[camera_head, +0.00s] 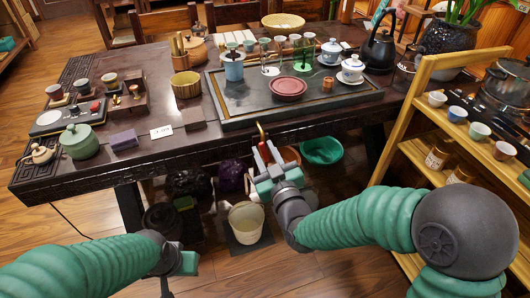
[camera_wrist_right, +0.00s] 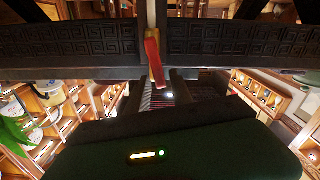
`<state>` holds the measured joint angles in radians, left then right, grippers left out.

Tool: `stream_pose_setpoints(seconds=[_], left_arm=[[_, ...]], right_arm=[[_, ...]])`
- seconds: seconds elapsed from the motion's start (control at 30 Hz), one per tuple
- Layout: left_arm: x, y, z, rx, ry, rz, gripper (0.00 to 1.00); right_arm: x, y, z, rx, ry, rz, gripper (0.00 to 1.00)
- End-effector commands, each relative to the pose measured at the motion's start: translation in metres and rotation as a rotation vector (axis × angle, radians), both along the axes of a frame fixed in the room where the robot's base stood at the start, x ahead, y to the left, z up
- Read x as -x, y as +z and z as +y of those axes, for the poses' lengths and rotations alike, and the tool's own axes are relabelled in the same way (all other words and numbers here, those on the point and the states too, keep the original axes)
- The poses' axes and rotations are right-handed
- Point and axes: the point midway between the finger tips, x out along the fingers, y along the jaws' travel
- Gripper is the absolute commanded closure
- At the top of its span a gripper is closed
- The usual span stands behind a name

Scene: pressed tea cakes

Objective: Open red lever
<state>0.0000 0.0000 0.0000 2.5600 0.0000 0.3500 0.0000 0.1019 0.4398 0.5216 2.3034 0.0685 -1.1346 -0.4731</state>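The red lever (camera_wrist_right: 154,60) hangs at the table's front edge in the right wrist view, narrow and slightly tilted. In the head view, red and brass-coloured parts (camera_head: 262,136) show at the front edge, just above my right gripper (camera_head: 262,158). In the right wrist view, my right gripper (camera_wrist_right: 158,88) has its two dark fingers apart, with the lever's lower end near the gap between their tips. I cannot tell whether they touch it. My left gripper (camera_head: 178,270) is low at the left, away from the table, its fingers not clear.
The dark table (camera_head: 120,90) holds a tea tray (camera_head: 240,108), a red round dish (camera_head: 288,87) and a green teapot (camera_head: 79,141). Below stand a white bucket (camera_head: 245,222) and a green basin (camera_head: 322,150). A wooden shelf (camera_head: 413,100) stands at right.

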Motion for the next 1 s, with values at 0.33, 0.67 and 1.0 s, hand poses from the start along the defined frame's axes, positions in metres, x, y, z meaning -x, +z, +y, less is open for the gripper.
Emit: stream_pose_setpoints(seconds=[0.33, 0.67, 1.0], left_arm=[[0.000, 0.000, 0.000, 0.000, 0.000, 0.000, 1.00], [0.000, 0.007, 0.000, 0.000, 0.000, 0.000, 1.00], [0.000, 0.007, 0.000, 0.000, 0.000, 0.000, 1.00]], right_arm=[[0.000, 0.000, 0.000, 0.000, 0.000, 0.000, 1.00], [-0.003, 0.002, -0.009, -0.172, 0.000, 0.057, 1.00], [-0.004, 0.001, -0.012, -0.236, 0.000, 0.077, 1.00]])
